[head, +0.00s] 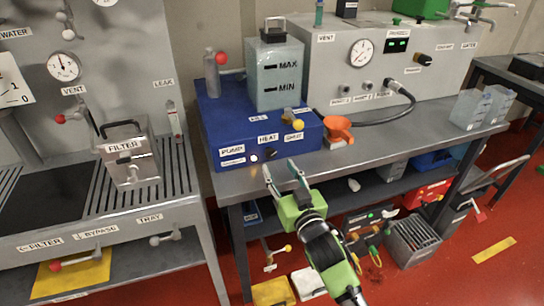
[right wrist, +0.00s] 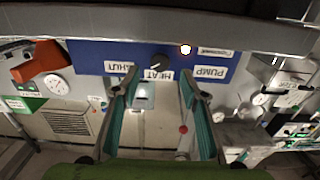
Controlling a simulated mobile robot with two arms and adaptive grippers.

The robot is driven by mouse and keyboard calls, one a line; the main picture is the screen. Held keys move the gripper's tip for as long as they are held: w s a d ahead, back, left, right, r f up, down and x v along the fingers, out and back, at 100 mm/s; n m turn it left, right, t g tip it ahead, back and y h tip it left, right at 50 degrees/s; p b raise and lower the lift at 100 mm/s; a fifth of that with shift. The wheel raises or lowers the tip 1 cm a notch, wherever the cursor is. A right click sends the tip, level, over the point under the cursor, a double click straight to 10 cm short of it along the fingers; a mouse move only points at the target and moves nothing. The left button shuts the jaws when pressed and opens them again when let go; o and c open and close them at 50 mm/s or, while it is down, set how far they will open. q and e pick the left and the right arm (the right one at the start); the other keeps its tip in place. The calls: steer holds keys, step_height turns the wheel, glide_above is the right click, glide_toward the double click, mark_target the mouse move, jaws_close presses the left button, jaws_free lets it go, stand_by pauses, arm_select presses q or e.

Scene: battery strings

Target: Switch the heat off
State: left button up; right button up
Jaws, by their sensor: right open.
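The blue unit (head: 215,125) stands on the grey bench and carries PUMP, HEAT and SHUT labels on its front. A dark round knob (head: 270,153) is on the front by the HEAT label (head: 268,139). It also shows in the right wrist view (right wrist: 160,62), upside down, with a small lit lamp (right wrist: 186,50) beside it. My right gripper (head: 280,167) is open and empty in front of the blue unit, with its fingers pointing at the knob. In the right wrist view the fingers (right wrist: 158,73) are on either side of the HEAT label, apart from the knob. My left gripper is out of sight.
A translucent tank (head: 275,75) marked MAX and MIN stands on the blue unit. The bench edge (head: 400,148) runs below; a lower shelf holds several items.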

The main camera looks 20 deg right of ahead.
mark_target(271, 156)
steer(key=w, duration=0.6)
steer(key=shift+w+a, duration=0.15)
steer(key=shift+w, duration=0.1)
steer(key=c, duration=1.1)
